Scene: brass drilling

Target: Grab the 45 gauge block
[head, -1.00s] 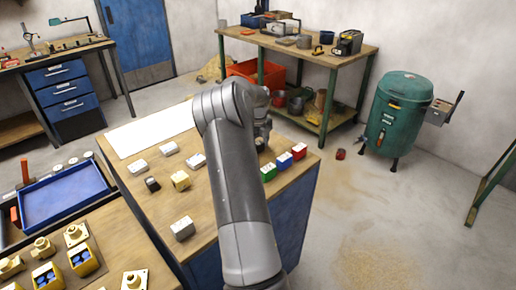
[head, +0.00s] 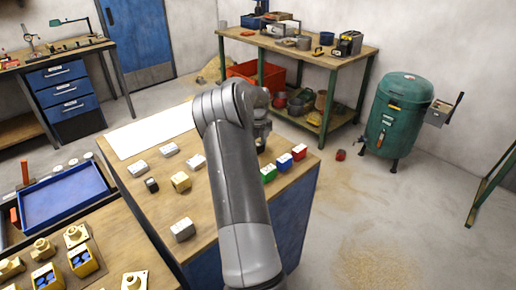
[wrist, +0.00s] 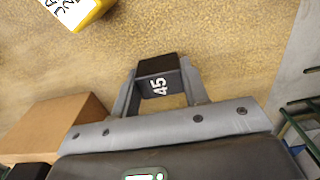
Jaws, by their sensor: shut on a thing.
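The 45 gauge block (wrist: 157,77) is dark, nearly black, with a white "45" on the face toward the wrist camera. It sits between the two grey fingers of my gripper (wrist: 160,72), which are shut on it from both sides. The wooden surface shows just beyond it; I cannot tell whether the block touches it. In the head view my gripper (head: 262,140) is mostly hidden behind my own arm, and the block cannot be made out clearly there.
A yellow block (wrist: 80,8) lies beyond the gripper at upper left in the wrist view, and a brown block (wrist: 55,127) at left. On the bench (head: 215,215), green (head: 268,174), blue (head: 284,161) and red (head: 299,152) blocks stand right of my arm. Several others stand left.

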